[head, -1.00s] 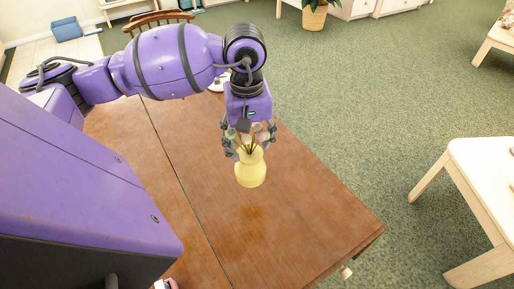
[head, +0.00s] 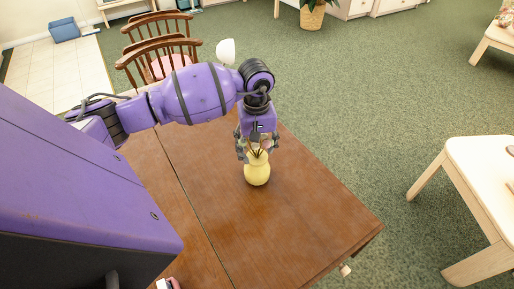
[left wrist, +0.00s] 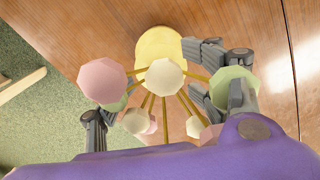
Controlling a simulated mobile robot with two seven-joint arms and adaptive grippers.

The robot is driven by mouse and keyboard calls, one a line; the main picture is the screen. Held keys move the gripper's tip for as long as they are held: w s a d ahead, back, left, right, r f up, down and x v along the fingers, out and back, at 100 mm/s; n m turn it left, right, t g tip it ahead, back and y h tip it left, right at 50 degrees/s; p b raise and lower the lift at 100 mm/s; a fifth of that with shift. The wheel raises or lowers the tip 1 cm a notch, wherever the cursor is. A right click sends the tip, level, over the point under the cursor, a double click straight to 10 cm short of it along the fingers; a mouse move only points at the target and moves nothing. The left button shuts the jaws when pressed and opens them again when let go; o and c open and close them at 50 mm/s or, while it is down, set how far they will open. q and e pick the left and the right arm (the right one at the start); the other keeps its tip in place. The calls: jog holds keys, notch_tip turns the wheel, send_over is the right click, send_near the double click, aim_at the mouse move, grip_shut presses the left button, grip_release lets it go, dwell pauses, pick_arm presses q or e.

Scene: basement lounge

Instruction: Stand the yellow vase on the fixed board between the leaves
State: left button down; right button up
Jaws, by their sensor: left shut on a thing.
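The yellow vase (head: 257,170) holds several pale pink, cream and green blooms on thin stems. My left gripper (head: 257,146) is shut on it near the neck, from above. In the head view the vase looks upright over the brown wooden table (head: 290,220), right of a long seam; whether its base touches the wood I cannot tell. In the left wrist view the vase (left wrist: 160,44) is partly hidden by blooms, with dark fingers on both sides. Which part of the top is the fixed board is not clear. My right gripper is not in view.
Wooden chairs (head: 160,50) stand behind the table. A white rounded thing (head: 226,50) shows beyond my arm. A small pinkish thing (head: 168,284) is at the bottom edge. A pale table (head: 480,165) stands apart at right. The tabletop right of the vase is clear.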

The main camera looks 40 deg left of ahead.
pick_arm(q)
jog(key=shift+f, duration=0.1)
jog(key=shift+c, duration=1.9)
grip_release()
notch_tip(320, 180, up, 12)
jog(key=shift+r+b, duration=0.15)
jog(key=shift+b, duration=0.25)
